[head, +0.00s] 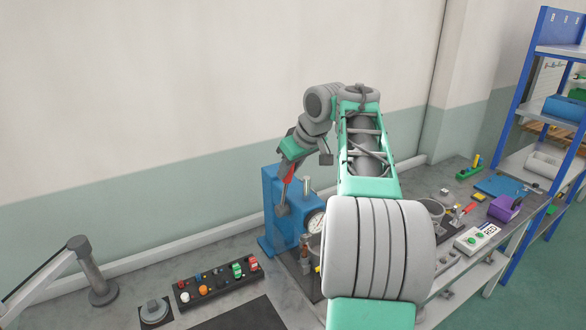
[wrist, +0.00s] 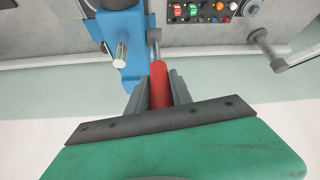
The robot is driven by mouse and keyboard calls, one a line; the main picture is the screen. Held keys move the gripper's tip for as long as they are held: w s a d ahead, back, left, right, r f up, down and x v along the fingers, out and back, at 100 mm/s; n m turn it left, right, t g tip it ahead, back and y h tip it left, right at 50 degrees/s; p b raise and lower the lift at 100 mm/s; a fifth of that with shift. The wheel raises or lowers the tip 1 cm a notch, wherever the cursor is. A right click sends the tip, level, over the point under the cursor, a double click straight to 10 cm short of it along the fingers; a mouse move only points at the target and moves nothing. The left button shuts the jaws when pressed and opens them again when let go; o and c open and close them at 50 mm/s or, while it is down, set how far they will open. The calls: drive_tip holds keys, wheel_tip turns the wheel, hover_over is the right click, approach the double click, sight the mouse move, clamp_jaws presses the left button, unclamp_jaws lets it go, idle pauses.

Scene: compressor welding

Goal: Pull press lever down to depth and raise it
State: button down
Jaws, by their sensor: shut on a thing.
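The blue press (head: 279,209) stands on the workbench, left of my arm in the head view, with a round dial gauge (head: 315,222) on its front. Its blue body also shows at the top of the wrist view (wrist: 126,45). The press lever has a red grip (wrist: 159,84), which also shows as a small red strip in the head view (head: 288,180). My gripper (wrist: 160,88) is shut on the red grip, with one grey finger on each side of it. In the head view the lever slants upward from the press. My arm hides part of the press's right side.
A black panel with coloured buttons (head: 218,281) lies left of the press. A grey post with an arm (head: 91,270) stands farther left. Right of my arm, the bench (head: 452,180) carries a purple holder (head: 504,208) and a white button box (head: 477,238). A blue shelf (head: 540,105) stands at right.

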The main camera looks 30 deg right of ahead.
drive_tip(key=shift+r, duration=0.15)
drive_tip(key=c, duration=1.1)
unclamp_jaws()
drive_tip(key=shift+w, duration=0.15)
drive_tip(key=shift+c, duration=0.2)
drive_tip(key=v, duration=0.7)
drive_tip(key=shift+s+r, duration=0.25)
